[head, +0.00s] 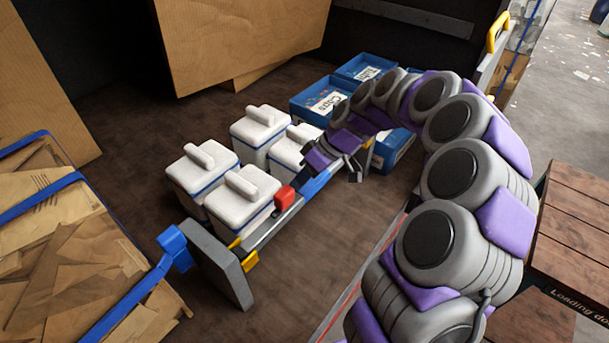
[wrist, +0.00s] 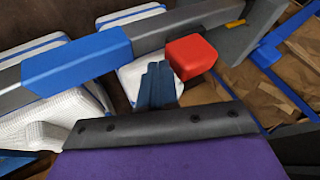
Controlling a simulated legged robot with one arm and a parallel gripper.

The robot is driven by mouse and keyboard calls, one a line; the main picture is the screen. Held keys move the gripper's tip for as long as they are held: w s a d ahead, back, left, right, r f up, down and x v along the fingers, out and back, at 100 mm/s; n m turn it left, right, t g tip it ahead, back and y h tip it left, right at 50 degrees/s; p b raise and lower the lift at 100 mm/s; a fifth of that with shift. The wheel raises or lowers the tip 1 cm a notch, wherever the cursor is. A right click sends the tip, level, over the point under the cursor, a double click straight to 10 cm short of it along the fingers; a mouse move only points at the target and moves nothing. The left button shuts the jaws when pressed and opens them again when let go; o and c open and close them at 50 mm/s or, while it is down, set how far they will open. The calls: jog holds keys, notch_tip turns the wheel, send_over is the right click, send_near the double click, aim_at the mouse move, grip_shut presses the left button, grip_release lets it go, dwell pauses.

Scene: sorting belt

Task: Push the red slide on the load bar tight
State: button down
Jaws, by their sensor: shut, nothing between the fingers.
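The red slide (head: 285,198) sits on the grey load bar (head: 265,228), beside the lid of the front white canister in the head view. It also shows in the wrist view (wrist: 191,57), under the bar, between a blue sleeve (wrist: 77,61) and the grey end plate. In the wrist view my gripper's shut blue fingertips (wrist: 157,85) are empty, just left of the red slide. I cannot tell whether they touch it.
Several white canisters (head: 202,170) with blue bands stand behind the bar. A grey end plate (head: 215,262) with a blue clamp closes the bar's near end. Blue labelled bins (head: 318,104) stand at the back. Bundled cardboard (head: 65,250) lies left. Brown floor in front is bare.

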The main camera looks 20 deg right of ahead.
aim_at(287, 193)
dwell(0.3)
jog(key=s+a+b, duration=0.1)
jog(key=a, duration=0.1)
jog(key=s+a+b, duration=0.1)
jog(key=s+a, duration=0.1)
jog(key=shift+s+a, duration=0.25)
jog(key=shift+a, duration=0.05)
jog(key=shift+w+d, duration=0.1)
jog(key=shift+w, duration=0.05)
